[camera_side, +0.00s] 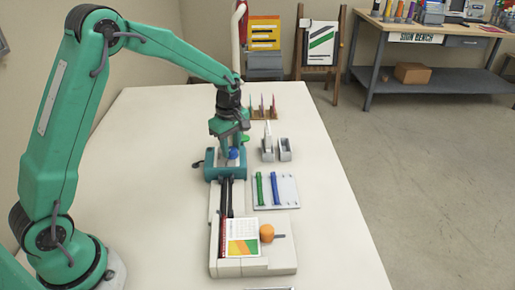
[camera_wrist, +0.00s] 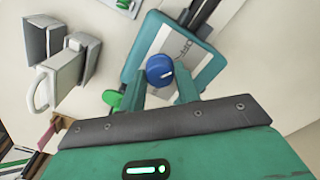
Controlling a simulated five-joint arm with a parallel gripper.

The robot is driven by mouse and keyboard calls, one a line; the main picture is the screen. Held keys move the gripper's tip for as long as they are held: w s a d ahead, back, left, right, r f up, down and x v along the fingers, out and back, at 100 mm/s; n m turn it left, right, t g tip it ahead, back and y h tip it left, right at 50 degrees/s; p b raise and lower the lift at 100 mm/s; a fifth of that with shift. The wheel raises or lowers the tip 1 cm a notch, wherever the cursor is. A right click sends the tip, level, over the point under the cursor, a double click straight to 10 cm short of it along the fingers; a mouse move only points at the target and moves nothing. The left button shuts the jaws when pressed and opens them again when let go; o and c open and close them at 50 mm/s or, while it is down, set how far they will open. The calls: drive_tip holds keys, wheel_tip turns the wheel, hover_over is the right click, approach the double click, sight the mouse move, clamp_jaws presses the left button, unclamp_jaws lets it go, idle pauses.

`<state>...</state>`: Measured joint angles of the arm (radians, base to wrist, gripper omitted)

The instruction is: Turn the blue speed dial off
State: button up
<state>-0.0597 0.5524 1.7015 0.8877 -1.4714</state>
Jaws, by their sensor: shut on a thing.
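The blue speed dial (camera_wrist: 160,70) sits on a pale label plate on top of the teal laminator (camera_wrist: 206,72). A short white mark shows on its face. In the side view the dial (camera_side: 233,154) is a small blue spot on the laminator (camera_side: 211,168), partly hidden by my gripper. My gripper (camera_side: 231,151) points down over the laminator. In the wrist view the two teal fingers of my gripper (camera_wrist: 159,88) stand on either side of the dial and are shut on it. The exact contact of the fingertips is hard to see.
A green knob (camera_wrist: 112,98) sticks out beside the laminator. Right of it stand grey holders (camera_side: 285,150) and a white board (camera_side: 287,185) with green and blue bars. In front lie a printed sheet (camera_side: 243,236) and an orange knob (camera_side: 267,233). The table's right side is clear.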

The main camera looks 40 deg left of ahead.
sight(231, 148)
drive_tip(key=shift+n, duration=0.3)
drive_tip(key=o, duration=1)
drive_tip(key=shift+r, duration=0.1)
wheel_tip(231, 148, up, 7)
drive_tip(key=shift+r, duration=0.35)
drive_tip(key=shift+r, duration=0.1)
